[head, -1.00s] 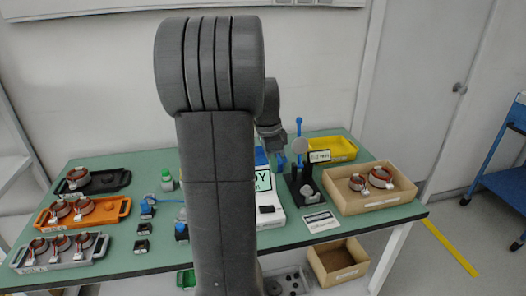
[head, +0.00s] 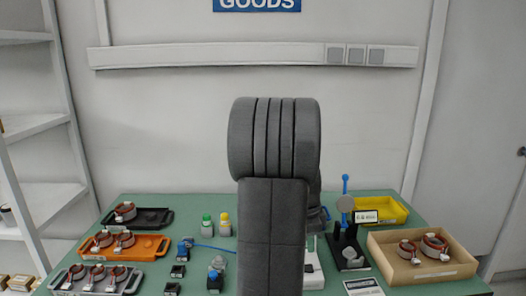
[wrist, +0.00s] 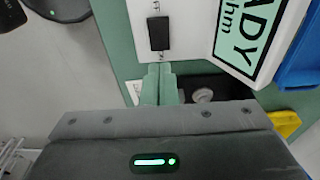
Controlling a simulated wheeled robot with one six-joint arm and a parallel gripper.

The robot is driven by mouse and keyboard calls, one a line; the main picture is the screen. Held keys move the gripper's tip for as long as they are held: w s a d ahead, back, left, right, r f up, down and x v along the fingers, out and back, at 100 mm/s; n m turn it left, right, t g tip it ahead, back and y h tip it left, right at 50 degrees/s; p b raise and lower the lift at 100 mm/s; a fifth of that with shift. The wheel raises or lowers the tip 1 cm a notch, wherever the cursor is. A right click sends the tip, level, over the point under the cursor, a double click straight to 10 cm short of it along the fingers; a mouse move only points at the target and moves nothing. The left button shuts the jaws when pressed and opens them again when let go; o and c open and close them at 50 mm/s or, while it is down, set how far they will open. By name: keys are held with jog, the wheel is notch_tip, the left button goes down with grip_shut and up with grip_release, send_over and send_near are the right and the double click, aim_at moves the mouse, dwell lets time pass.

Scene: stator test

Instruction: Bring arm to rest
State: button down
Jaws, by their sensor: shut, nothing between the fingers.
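My arm stands upright in the middle of the head view and hides part of the table behind it. My gripper is hidden behind the arm there. In the wrist view my gripper (wrist: 160,72) is shut and empty, its two fingers side by side. The fingertips appear just below a white device with a small black block (wrist: 158,33) on it. I cannot tell the height of the fingers above it.
The green table (head: 340,205) holds a black tray (head: 150,218), an orange tray (head: 146,247) and a grey tray (head: 132,281) with stators at left. A cardboard box (head: 459,269) with two stators, a yellow bin (head: 392,209) and a black stand (head: 346,250) are at right. Shelves stand far left.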

jog(key=r, duration=0.3)
jog(key=a+r, duration=0.1)
jog(key=r, duration=0.1)
jog(key=shift+w+r, duration=0.1)
jog(key=shift+r, duration=0.25)
